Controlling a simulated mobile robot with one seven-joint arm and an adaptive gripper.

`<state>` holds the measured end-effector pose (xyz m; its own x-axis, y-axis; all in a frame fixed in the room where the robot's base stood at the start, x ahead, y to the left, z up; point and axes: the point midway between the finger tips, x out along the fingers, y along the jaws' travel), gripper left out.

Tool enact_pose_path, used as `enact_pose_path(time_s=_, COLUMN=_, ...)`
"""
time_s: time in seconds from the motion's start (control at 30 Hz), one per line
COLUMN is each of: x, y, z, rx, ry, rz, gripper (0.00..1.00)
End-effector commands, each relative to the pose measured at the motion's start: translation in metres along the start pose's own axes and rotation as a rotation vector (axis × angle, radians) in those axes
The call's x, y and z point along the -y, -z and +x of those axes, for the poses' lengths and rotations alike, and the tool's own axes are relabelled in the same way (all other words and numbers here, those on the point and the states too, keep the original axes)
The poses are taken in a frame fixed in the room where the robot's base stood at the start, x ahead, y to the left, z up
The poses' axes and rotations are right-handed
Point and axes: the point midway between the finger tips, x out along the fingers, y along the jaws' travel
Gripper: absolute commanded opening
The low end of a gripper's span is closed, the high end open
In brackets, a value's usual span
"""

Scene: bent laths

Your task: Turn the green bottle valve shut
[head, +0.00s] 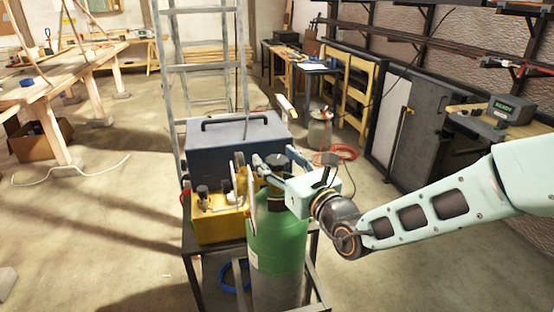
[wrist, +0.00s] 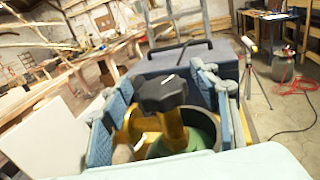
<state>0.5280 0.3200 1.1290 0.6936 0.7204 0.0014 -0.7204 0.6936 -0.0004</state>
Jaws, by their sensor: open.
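The green bottle (head: 280,245) stands upright on a dark-framed cart. Its valve has a black lobed knob (wrist: 162,94) on a brass-coloured stem (wrist: 174,128), inside a collar at the bottle's top. The knob also shows in the head view (head: 277,162), partly behind my gripper. My gripper (wrist: 163,82) is open, with one blue-grey finger on each side of the knob. Gaps show between the knob and both fingers in the wrist view. In the head view my gripper (head: 256,178) reaches in from the right over the bottle's top.
A blue-grey case (head: 235,142) with a black handle stands just behind the bottle. A yellow unit (head: 218,222) sits left of it on the cart. A ladder (head: 205,68) rises behind. A workbench (head: 60,85) is at the left, with open floor (head: 100,210) between.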

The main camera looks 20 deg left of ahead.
Motion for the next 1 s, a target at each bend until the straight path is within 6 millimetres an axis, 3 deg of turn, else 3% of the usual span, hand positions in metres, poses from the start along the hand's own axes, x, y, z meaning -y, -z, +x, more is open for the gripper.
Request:
enact_pose_path(time_s=0.17, x=0.001, y=0.0, z=-0.006, rx=-0.001, ry=0.002, rz=-0.002, gripper=0.56)
enact_pose_path(time_s=0.7, x=0.001, y=0.0, z=-0.069, rx=0.0, ry=0.001, rz=-0.003, gripper=0.56)
enact_pose_path(time_s=1.0, x=0.0, y=0.0, z=-0.075, rx=0.0, ry=0.0, rz=0.0, gripper=0.56)
